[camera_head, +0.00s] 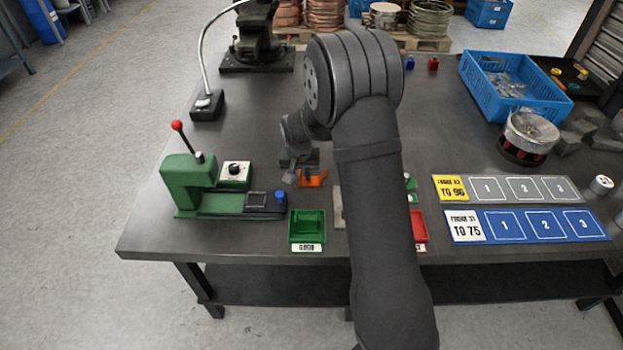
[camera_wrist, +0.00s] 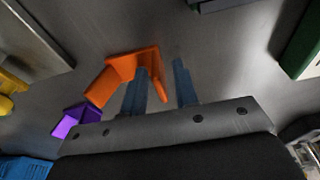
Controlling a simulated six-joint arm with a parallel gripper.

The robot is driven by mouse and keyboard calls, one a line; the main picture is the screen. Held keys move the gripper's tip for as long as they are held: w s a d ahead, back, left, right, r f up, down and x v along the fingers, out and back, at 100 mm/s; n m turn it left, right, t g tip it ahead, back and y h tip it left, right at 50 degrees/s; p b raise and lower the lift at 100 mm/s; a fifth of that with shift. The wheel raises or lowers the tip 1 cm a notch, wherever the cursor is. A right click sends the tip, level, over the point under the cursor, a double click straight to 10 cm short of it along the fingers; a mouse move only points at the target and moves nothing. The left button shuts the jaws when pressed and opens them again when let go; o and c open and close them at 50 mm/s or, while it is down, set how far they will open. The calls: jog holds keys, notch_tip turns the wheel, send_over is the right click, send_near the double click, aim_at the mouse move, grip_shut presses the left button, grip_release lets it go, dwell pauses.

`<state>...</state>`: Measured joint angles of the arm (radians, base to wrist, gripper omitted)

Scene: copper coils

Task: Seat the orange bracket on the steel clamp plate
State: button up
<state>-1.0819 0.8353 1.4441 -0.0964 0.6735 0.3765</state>
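The orange bracket (camera_head: 313,179) lies on the dark table beside my gripper (camera_head: 297,175) in the head view. In the wrist view the bracket (camera_wrist: 128,68) is by the left finger, and one of its flanges reaches into the space between the fingers. My gripper (camera_wrist: 160,88) is open: its two blue-grey fingers stand apart, with a clear gap between the flange and the right finger. A pale grey plate (camera_head: 338,206), probably the steel clamp plate, is partly hidden behind my arm. A flat steel edge (camera_wrist: 38,38) shows at upper left in the wrist view.
A green lever press (camera_head: 185,183) stands at left. A green tray (camera_head: 307,226) and a red tray (camera_head: 419,228) are at the front edge. Number cards and a blue crate (camera_head: 475,72) are at right.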

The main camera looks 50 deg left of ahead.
grip_shut()
jog(key=shift+r, duration=2.5)
